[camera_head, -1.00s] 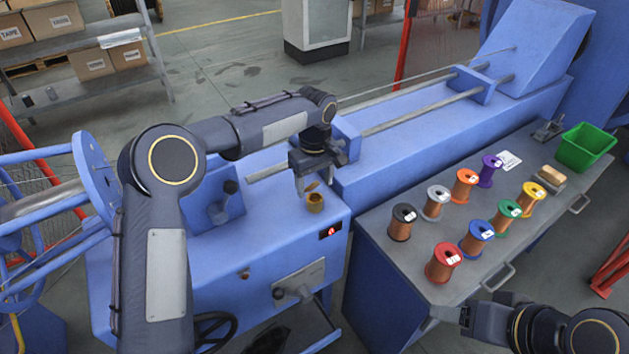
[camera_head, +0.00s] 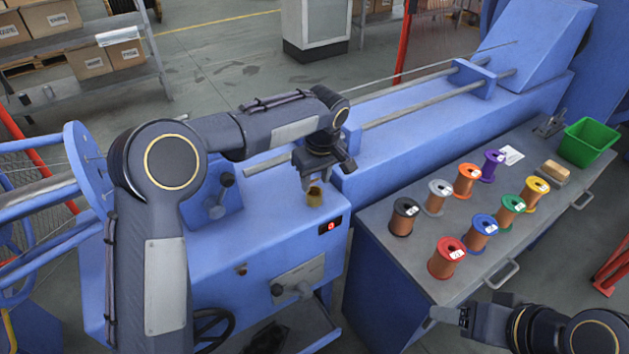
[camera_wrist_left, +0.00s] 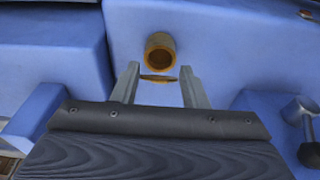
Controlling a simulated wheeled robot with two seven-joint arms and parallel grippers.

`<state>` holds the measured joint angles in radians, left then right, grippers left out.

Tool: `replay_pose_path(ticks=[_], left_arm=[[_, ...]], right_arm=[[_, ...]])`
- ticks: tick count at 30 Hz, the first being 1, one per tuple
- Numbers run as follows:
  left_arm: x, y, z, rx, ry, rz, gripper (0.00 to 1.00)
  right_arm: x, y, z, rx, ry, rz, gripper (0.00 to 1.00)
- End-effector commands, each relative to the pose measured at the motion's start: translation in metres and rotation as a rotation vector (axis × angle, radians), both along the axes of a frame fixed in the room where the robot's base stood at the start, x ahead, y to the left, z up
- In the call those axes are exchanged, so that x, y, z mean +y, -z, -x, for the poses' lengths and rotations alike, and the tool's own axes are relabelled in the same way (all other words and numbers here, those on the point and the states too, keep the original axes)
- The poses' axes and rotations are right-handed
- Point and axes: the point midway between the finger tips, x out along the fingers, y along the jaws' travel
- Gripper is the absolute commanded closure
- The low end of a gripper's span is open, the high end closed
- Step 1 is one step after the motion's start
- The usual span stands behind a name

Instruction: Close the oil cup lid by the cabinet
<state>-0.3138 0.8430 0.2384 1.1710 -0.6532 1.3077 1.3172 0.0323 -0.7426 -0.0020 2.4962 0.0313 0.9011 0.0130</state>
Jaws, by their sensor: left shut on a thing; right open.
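The brass oil cup (camera_head: 315,198) stands on top of the blue machine cabinet (camera_head: 270,225), near its right corner. In the left wrist view the cup (camera_wrist_left: 160,53) shows a dark open mouth. Its brass lid (camera_wrist_left: 158,78) shows as a thin strip, seen nearly edge-on, between the two fingers of my left gripper (camera_wrist_left: 160,85). In the head view my left gripper (camera_head: 307,184) is right beside the cup, shut on the lid, which it hides there. My right gripper (camera_head: 466,315) is open and empty at the bench's front edge.

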Motion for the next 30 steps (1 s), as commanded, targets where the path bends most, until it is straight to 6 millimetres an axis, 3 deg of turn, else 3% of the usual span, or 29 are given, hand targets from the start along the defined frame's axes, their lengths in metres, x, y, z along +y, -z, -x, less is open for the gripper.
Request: replay_pose_path(ticks=[1,15,21,30], left_arm=[[-0.002,0.007,0.002,-0.034,0.004,-0.023,0.83],[-0.010,0.020,0.013,-0.295,0.003,-0.210,0.83],[-0.011,0.021,0.014,-0.354,0.002,-0.253,0.83],[-0.011,0.019,0.015,-0.378,0.000,-0.272,0.83]], right_arm=[[0.000,0.015,0.000,0.000,0.000,0.000,0.38],[0.000,0.086,0.000,0.000,0.000,0.000,0.38],[0.000,0.101,0.000,0.000,0.000,0.000,0.38],[0.000,0.106,0.000,0.000,0.000,0.000,0.38]])
